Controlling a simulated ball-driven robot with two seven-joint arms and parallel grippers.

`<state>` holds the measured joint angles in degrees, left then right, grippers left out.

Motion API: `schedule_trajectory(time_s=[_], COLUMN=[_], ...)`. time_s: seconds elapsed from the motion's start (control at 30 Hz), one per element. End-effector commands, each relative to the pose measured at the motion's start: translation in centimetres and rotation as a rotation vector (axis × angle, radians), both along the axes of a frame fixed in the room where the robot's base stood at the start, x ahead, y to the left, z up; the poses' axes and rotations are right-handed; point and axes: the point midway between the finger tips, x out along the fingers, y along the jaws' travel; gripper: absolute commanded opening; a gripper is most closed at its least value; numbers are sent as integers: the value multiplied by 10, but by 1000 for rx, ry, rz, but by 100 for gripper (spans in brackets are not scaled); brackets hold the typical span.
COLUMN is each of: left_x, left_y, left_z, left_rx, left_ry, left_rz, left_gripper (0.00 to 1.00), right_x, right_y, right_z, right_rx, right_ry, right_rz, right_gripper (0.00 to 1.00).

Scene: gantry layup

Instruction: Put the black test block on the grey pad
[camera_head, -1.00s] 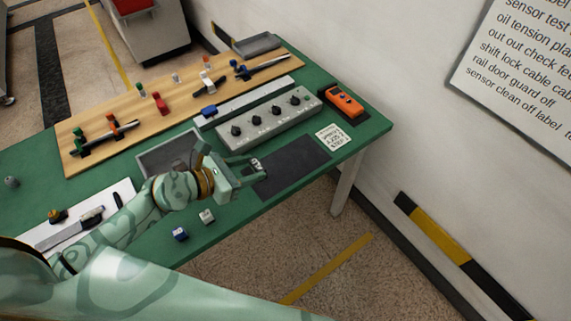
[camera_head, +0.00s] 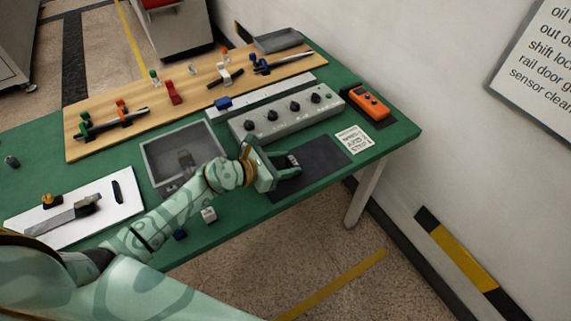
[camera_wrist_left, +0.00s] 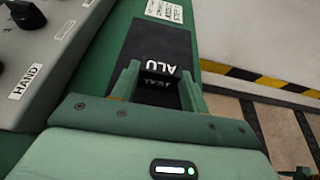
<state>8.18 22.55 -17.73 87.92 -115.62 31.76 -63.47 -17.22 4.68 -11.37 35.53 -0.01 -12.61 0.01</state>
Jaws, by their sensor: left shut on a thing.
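The grey pad (camera_head: 322,155) is a dark flat rectangle at the front right of the green table; it also shows in the left wrist view (camera_wrist_left: 158,36). My left gripper (camera_head: 290,165) is over the pad's left and middle part, with its fingers pointing right. In the left wrist view my left gripper (camera_wrist_left: 160,76) is shut on the black test block (camera_wrist_left: 160,84), which has white lettering reading ALU. The block is mostly hidden by the fingers in the head view. I cannot tell whether it touches the pad. My right gripper is not in view.
A grey box with black knobs (camera_head: 285,117) stands just behind the pad. An orange device (camera_head: 368,102) and a white label card (camera_head: 354,139) are to the right. A shallow grey tray (camera_head: 150,170) lies to the left. A small white block (camera_head: 209,215) sits near the front edge.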

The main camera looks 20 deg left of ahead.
Motion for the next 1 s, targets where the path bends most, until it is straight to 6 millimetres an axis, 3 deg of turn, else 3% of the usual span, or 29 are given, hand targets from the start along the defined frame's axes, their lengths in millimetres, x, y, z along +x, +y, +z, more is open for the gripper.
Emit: schedule_trajectory(time_s=[0.23, 0.27, 0.3, 0.33, 0.7, 1.0], left_x=[0, 0, 0, 0, -2, -51], left_y=[0, 0, 0, 0, 2, 39], left_z=[-5, -5, -4, -4, 4, 28], left_rx=[1, 1, 1, 1, 1, 4], left_ry=[0, 0, 0, 0, -1, 2], left_rz=[0, 0, 0, 0, 1, -1], left_gripper=[20, 50, 62, 67, 67, 67], right_x=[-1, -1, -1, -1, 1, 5], right_y=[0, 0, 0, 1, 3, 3], right_z=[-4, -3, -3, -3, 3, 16], right_rx=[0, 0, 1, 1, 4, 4], right_ry=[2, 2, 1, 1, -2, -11], right_rz=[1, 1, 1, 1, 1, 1], right_gripper=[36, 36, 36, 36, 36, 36])
